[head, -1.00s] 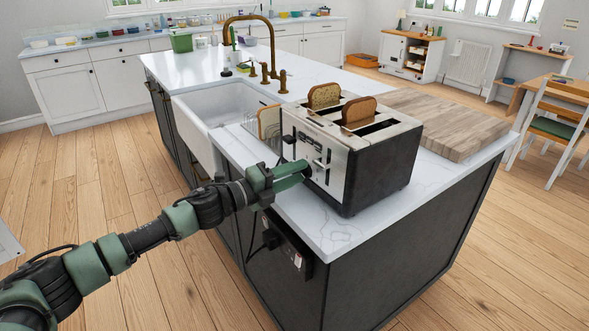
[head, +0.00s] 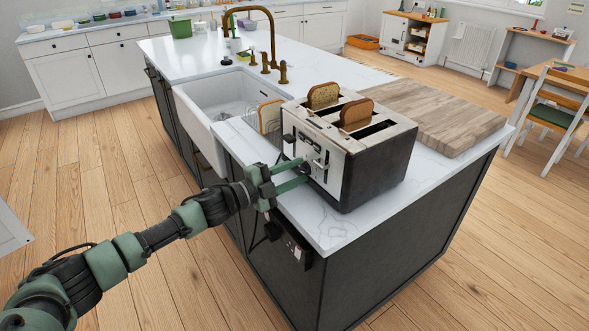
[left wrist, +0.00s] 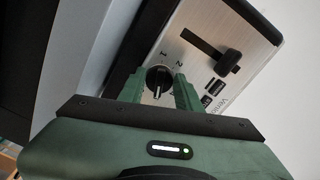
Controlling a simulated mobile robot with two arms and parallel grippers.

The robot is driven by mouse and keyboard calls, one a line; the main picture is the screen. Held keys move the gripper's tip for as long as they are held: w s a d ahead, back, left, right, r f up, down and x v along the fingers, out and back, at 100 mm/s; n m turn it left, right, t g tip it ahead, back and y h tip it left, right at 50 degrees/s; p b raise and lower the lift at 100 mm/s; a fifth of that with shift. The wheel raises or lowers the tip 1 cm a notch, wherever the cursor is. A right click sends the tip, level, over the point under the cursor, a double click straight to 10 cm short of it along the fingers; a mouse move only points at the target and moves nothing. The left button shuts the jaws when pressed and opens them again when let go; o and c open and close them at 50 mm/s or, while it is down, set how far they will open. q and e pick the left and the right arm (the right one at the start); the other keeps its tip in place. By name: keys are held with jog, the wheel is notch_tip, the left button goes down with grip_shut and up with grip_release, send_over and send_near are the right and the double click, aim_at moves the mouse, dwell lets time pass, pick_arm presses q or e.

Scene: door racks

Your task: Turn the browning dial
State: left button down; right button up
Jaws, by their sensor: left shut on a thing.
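The toaster (head: 375,165) stands on the island counter with bread slices (head: 323,95) in its slots. Its steel front panel carries levers and dials. In the left wrist view the black browning dial (left wrist: 158,78), with a white pointer mark and numbers beside it, sits between the two green fingers. My left gripper (left wrist: 160,92) is closed on the dial, one finger on each side. In the head view the left gripper (head: 304,173) reaches the lower part of the toaster front, and its fingers partly hide the dial there. My right gripper is not in view.
A wooden board (head: 435,115) lies right behind the toaster. A wire rack (head: 270,115) with bread and a white sink (head: 215,110) are to its left. The counter (head: 335,225) in front of the toaster is clear.

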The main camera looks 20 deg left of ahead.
pick_arm(q)
jog(key=shift+r, duration=0.15)
jog(key=c, duration=1.2)
grip_release()
jog(key=shift+o, duration=0.9)
jog(key=shift+w+d, duration=0.1)
jog(key=shift+w, duration=0.05)
jog(key=b+v, duration=0.1)
jog(key=v, duration=0.6)
jog(key=shift+s+a+b, duration=0.25)
jog(key=shift+s+b, duration=0.1)
